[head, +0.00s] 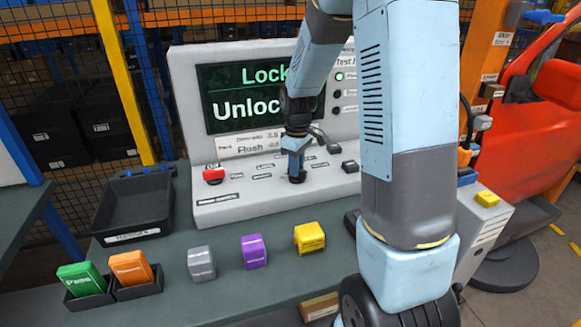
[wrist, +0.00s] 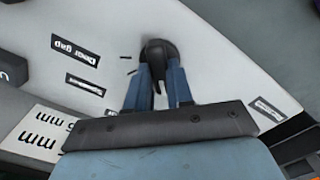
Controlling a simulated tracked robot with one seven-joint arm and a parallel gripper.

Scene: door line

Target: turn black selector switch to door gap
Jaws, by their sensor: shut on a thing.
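The black selector switch (wrist: 154,50) is on the pale sloping console panel. In the wrist view its knob stands between the two blue fingers of my gripper (wrist: 157,76), which is shut on it. A "Door gap" label (wrist: 76,54) and a second label (wrist: 85,86), too blurred to read surely, lie left of the switch. Short dark tick marks lie between the switch and these labels. The exact pointing of the knob is hard to tell. In the head view my gripper (head: 296,162) reaches down onto the switch, whose black base (head: 297,178) shows below it.
A screen (head: 240,98) reading "Lock" and "Unloc", partly covered by my arm, stands behind the panel. A red button (head: 213,175) is left of the switch; black controls (head: 350,166) are right. Grey, purple and yellow blocks (head: 309,237) and a black tray (head: 133,207) are on the bench.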

